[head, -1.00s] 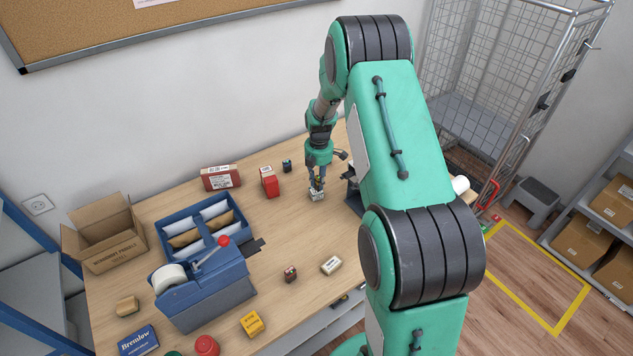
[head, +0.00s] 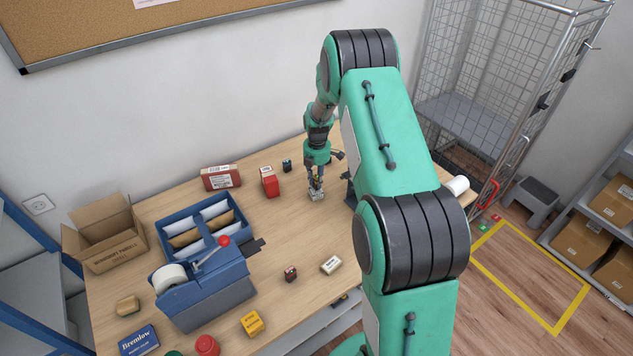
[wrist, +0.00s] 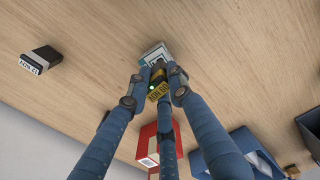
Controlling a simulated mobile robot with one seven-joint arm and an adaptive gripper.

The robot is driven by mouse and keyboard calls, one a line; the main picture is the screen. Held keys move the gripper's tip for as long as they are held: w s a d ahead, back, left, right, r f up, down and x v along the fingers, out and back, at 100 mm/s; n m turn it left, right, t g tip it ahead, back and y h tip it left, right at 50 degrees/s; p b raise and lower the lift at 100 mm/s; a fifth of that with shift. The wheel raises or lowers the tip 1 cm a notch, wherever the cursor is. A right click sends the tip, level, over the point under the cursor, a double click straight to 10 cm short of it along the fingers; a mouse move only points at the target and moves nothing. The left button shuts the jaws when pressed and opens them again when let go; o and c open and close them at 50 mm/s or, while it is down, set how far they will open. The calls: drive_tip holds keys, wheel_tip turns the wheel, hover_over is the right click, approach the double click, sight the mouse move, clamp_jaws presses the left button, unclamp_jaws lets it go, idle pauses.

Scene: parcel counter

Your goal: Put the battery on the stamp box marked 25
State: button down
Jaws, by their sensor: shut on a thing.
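My gripper (head: 316,186) points down at the back right of the counter. In the wrist view its fingers (wrist: 157,84) are shut on a small dark block with a yellow label, which I take for the battery (wrist: 158,92). Directly under it is a small white and blue-grey box (wrist: 153,55), which also shows below the fingers in the head view (head: 317,196). I cannot read a number on this box. I cannot tell whether the battery touches it.
A blue tray (head: 235,199) of envelopes, a tape dispenser (head: 205,300) and an open cardboard box (head: 104,240) fill the left. A white box (head: 331,265) lies in front.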

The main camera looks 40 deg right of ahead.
drive_tip(key=shift+f, duration=0.45)
drive_tip(key=shift+f, duration=0.1)
drive_tip(key=c, duration=1.6)
unclamp_jaws()
drive_tip(key=shift+o, duration=0.2)
wheel_tip(320, 180, up, 12)
drive_tip(key=shift+s, duration=0.1)
